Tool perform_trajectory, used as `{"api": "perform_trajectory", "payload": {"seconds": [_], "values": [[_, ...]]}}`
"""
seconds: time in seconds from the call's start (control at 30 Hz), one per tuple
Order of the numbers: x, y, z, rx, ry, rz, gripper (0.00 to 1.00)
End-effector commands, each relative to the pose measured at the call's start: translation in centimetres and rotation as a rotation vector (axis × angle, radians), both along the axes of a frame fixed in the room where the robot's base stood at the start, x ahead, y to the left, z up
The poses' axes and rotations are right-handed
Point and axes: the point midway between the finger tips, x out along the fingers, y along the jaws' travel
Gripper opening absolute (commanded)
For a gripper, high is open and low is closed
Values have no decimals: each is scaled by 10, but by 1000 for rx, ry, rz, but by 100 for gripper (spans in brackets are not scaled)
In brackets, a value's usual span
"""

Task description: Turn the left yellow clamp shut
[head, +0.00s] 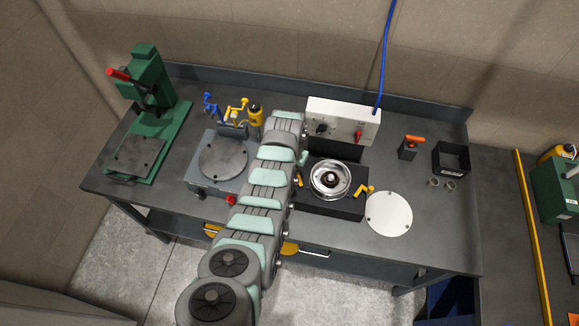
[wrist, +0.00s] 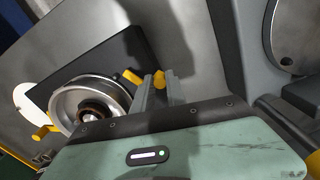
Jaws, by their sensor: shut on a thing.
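The left yellow clamp (wrist: 160,78) shows at the tips of my gripper (wrist: 157,88) in the wrist view. The two grey fingers are shut on its handle, and another yellow part of it shows just beside them. In the head view a small piece of the left clamp (head: 298,182) shows at the left of the black base (head: 330,207); my arm hides most of my gripper there. The round metal mould (head: 331,179) sits on the base, and it also shows in the wrist view (wrist: 88,103). The right yellow clamp (head: 365,190) stands at the base's right edge.
A white control box (head: 342,122) with a blue cable stands behind the base. A white disc (head: 389,213), an orange-handled tool (head: 411,146) and a black bin (head: 451,158) are to the right.

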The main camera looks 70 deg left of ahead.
Motion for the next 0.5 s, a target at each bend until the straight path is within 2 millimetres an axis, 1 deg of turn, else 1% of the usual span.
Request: {"api": "perform_trajectory", "payload": {"seconds": [0.5], "values": [[1, -15, -2, 2, 0, 489, 0]]}}
